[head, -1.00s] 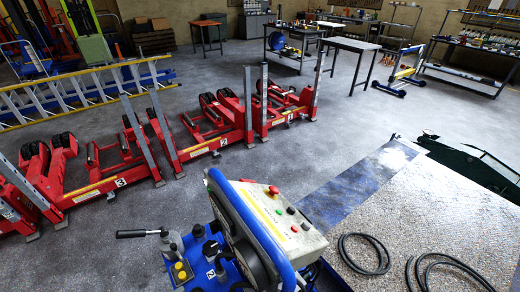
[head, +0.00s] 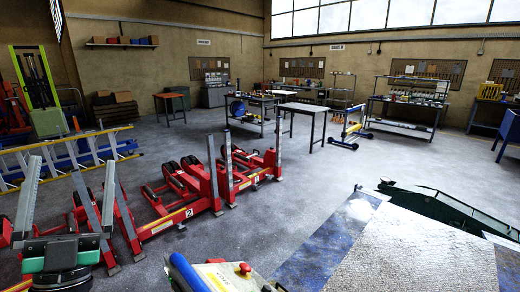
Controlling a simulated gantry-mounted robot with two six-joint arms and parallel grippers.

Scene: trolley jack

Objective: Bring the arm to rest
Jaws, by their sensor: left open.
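A dark green trolley jack (head: 432,207) lies at the right, low and long, partly cut off by the right edge of the head view. Its near side is partly hidden by a pale speckled surface (head: 405,255). I cannot clearly make out its arm. My left gripper (head: 70,170) is at the lower left, with its two grey fingers pointing up and spread wide apart. Nothing is between the fingers but the background. It is far from the jack. My right gripper is not in view.
Red numbered lifting stands (head: 172,213) with grey posts fill the left middle. A yellow ladder (head: 70,160) lies behind them. A control cart (head: 222,277) with a red button is at the bottom. Benches stand at the back. The grey floor (head: 290,195) in the middle is clear.

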